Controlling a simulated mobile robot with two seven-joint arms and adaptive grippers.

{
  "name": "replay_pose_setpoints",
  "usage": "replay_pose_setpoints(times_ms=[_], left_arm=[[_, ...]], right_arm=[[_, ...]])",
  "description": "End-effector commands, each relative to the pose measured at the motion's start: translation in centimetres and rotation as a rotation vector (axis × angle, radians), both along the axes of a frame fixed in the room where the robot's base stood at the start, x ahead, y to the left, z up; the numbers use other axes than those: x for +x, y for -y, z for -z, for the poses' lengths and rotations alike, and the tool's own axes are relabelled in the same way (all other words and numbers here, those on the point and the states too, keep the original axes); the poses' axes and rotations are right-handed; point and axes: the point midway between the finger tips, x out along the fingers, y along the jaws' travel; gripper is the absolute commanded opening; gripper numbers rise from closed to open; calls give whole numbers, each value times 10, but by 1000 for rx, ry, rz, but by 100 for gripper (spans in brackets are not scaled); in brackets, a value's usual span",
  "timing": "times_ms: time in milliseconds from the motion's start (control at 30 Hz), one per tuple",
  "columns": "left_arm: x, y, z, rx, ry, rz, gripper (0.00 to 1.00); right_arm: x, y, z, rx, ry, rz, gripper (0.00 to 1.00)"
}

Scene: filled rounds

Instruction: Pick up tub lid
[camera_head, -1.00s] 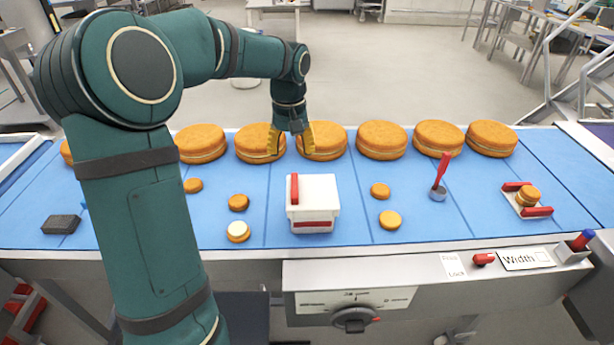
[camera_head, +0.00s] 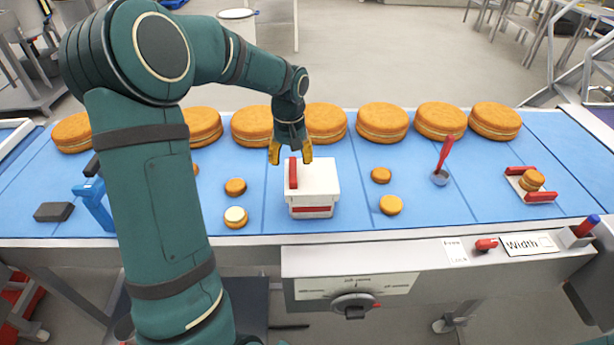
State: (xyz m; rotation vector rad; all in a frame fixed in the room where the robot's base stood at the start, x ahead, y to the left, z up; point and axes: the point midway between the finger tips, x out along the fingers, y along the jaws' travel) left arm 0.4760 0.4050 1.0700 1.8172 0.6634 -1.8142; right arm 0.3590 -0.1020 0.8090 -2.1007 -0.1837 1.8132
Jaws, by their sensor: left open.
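A white tub (camera_head: 312,201) with a red band stands on the blue belt near its front edge. Its white tub lid (camera_head: 319,177) lies on top, with a red bar-shaped handle (camera_head: 293,173) along the lid's left side. My left gripper (camera_head: 290,158) points down with yellow fingers spread, just above and behind the handle end of the lid. The fingers are empty and seem apart from the handle; the exact height gap is hard to tell. My right gripper is not in view.
Large filled rounds (camera_head: 383,121) line the belt's back. Small rounds (camera_head: 391,204) lie on both sides of the tub. A dark block (camera_head: 54,212) lies left.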

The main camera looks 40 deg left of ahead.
Motion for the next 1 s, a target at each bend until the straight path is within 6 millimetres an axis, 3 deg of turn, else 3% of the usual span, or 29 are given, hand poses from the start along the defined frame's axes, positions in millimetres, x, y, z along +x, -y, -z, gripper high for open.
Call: replay_pose_setpoints(times_ms=[233, 567, 600, 733, 767, 1000], left_arm=[[1, 3, 37, -1, -3, 0, 55], [1, 3, 43, -1, -2, 0, 55], [1, 4, 43, -1, -2, 0, 50], [1, 3, 43, -1, -1, 0, 5], [1, 3, 43, -1, -1, 0, 0], [1, 3, 43, -1, -2, 0, 0]], right_arm=[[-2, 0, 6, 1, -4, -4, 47], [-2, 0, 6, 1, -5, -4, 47], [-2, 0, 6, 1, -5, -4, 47], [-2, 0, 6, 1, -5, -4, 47], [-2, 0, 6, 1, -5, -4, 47], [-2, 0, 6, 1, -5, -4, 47]])
